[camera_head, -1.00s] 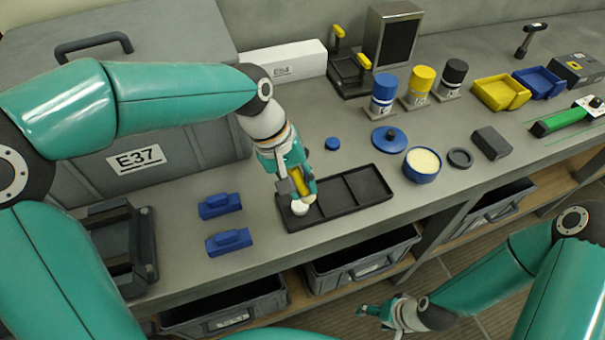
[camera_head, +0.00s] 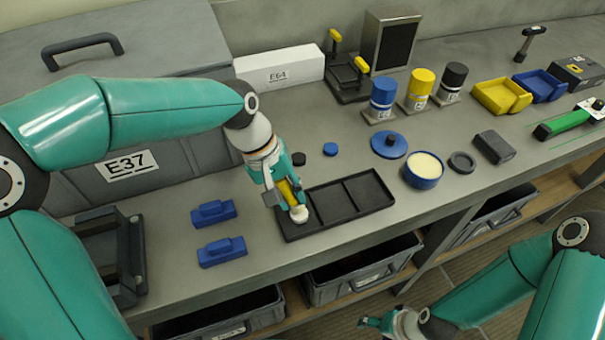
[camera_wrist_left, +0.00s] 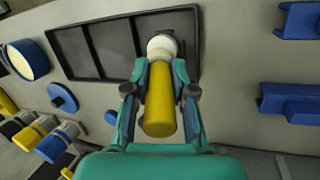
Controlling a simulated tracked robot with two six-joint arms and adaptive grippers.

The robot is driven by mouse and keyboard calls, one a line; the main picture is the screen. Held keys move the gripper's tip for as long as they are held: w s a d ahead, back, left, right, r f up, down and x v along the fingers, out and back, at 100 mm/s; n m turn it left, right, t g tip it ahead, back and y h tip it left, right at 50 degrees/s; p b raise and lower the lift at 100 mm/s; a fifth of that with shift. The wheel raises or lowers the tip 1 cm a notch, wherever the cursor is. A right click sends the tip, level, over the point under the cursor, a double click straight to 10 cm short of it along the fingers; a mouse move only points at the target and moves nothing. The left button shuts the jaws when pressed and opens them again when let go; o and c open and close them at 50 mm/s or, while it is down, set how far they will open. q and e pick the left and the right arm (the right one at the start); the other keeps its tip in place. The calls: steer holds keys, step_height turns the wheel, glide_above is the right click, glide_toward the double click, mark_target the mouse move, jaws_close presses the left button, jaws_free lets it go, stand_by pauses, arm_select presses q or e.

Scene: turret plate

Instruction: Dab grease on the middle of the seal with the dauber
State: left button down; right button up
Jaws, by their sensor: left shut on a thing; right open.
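My left gripper (camera_head: 290,197) is shut on the yellow handle of the dauber (camera_wrist_left: 159,105). The dauber is tilted, and its white head (camera_head: 299,214) is at the left compartment of the black tray (camera_head: 343,229). In the left wrist view the head is over that compartment; whether it touches the tray floor I cannot tell. A round blue tin (camera_head: 421,180) of cream-coloured grease (camera_head: 425,165) stands open right of the tray. A flat dark ring (camera_head: 461,162), possibly the seal, lies right of the tin. My right gripper (camera_head: 370,322) is open and empty, low in front of the bench.
A blue lid (camera_head: 389,145) lies behind the tin. A small blue disc (camera_head: 330,149) and a dark disc (camera_head: 298,159) lie behind the tray. Two blue blocks (camera_head: 221,251) lie to its left. A dark block (camera_head: 494,147) is beyond the ring. Coloured canisters (camera_head: 420,90) stand behind.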

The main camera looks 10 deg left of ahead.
arm_select(q)
steer(key=shift+s+d, duration=0.5)
steer(key=shift+d, duration=0.4)
step_height(320, 180, up, 4)
steer(key=shift+f+p, duration=0.25)
steer(key=shift+p, duration=1)
step_height(320, 180, up, 5)
steer(key=p, duration=0.3)
steer(key=shift+f+p, duration=0.2)
steer(key=shift+p, duration=0.2)
arm_select(e)
step_height(320, 180, up, 6)
steer(key=shift+s+r, duration=0.2)
steer(key=shift+s, duration=0.1)
